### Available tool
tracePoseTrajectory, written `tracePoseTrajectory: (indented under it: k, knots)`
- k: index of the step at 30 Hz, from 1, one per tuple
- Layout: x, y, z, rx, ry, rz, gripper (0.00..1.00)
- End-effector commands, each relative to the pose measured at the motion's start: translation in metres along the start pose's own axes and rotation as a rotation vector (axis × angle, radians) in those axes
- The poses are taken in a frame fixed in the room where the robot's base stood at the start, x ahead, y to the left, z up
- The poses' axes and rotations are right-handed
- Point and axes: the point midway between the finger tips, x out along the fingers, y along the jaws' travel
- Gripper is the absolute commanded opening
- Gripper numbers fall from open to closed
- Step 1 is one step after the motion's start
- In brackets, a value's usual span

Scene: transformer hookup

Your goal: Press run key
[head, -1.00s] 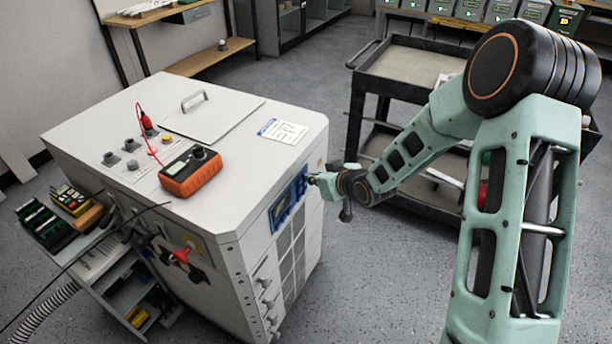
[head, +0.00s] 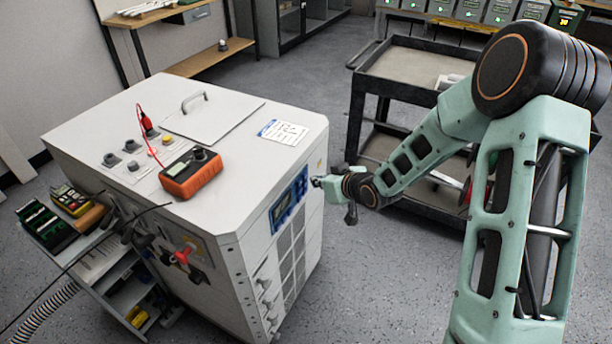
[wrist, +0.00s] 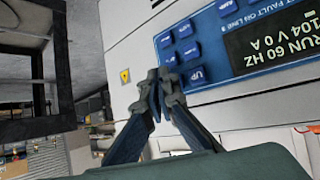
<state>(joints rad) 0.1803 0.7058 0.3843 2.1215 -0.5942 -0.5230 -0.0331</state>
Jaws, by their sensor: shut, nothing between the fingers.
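The control panel (head: 289,197) is a blue plate with a dark display on the white cabinet's right face. In the wrist view, the panel (wrist: 262,75) fills the upper right. Its display (wrist: 275,42) shows "RUN 60 HZ" and "104 V 0 A". Several blue keys (wrist: 187,50) sit beside the display. Their labels are mostly too small or blurred to read, so I cannot tell which is the run key. My gripper (head: 316,181) is shut and empty, just off the panel. In the wrist view, its fingertips (wrist: 158,77) overlap the panel's edge by the keys; contact is not visible.
The white cabinet (head: 150,215) carries an orange meter (head: 191,174), knobs and a paper sheet (head: 283,132) on top. A black cart (head: 405,65) stands close behind my arm. A small open shelf (head: 130,290) is at the cabinet's left.

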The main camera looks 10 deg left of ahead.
Motion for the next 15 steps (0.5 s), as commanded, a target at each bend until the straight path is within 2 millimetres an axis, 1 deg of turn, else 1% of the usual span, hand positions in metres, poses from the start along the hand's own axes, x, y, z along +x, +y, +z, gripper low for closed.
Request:
tracePoseTrajectory:
  k: [5, 15]
  knots:
    - [-0.001, 0.001, 0.001, 0.001, 0.0, 0.001, 0.0]
    - [-0.023, 0.017, 0.016, 0.003, -0.001, 0.002, 0.0]
